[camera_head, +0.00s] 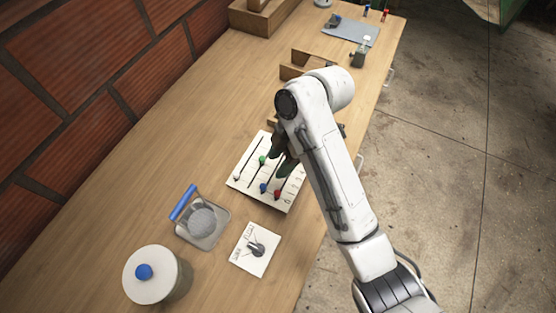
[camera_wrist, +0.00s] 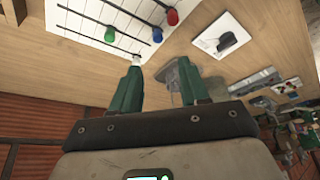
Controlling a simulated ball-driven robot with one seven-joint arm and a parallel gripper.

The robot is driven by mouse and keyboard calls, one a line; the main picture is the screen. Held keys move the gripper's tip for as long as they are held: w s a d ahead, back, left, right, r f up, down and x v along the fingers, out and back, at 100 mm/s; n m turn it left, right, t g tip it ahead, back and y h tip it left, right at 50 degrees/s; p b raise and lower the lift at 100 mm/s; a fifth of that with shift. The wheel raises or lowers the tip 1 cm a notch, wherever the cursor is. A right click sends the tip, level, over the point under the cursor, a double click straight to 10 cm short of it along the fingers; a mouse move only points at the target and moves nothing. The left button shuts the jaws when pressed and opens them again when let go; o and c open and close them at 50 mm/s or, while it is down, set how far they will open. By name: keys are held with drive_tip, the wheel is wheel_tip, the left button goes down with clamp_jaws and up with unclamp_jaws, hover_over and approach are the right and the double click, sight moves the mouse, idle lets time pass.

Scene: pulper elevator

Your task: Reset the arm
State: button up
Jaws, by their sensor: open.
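My arm reaches in from the lower right in the head view. My gripper (camera_head: 282,160) hangs over the white slider panel (camera_head: 249,181), partly hidden by my arm. In the wrist view my gripper (camera_wrist: 160,66) has its two green fingers apart, with nothing held between them. The panel (camera_wrist: 88,14) shows there at the upper left, with a green knob (camera_wrist: 110,34), a blue knob (camera_wrist: 157,35) and a red knob (camera_wrist: 172,17). A white knob (camera_wrist: 137,59) appears at the left fingertip; I cannot tell whether they touch.
Wooden pieces (camera_head: 313,57) and a grey mat (camera_head: 351,31) lie farther back. A brick wall (camera_head: 75,95) borders the left; open floor lies right.

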idle(0.4)
drive_tip(key=s+d+f+m, duration=0.2)
drive_tip(key=s+d+m, duration=0.1)
drive_tip(key=d, duration=0.1)
drive_tip(key=s+d+f+m+t, duration=0.1)
drive_tip(key=s+d+f+m, duration=0.2)
drive_tip(key=d+m, duration=0.1)
drive_tip(key=s+d+f+m+t, duration=0.1)
drive_tip(key=s+d+f+m, duration=0.2)
drive_tip(key=d+m, duration=0.1)
drive_tip(key=shift+s+d+f, duration=0.2)
drive_tip(key=shift+s+d, duration=0.1)
drive_tip(key=s+d+m+h, duration=0.4)
drive_tip(key=s+d+m, duration=0.8)
drive_tip(key=s+d, duration=0.4)
drive_tip(key=shift+d+f+t, duration=0.35)
drive_tip(key=shift+f+t, duration=0.05)
drive_tip(key=shift+f, duration=0.05)
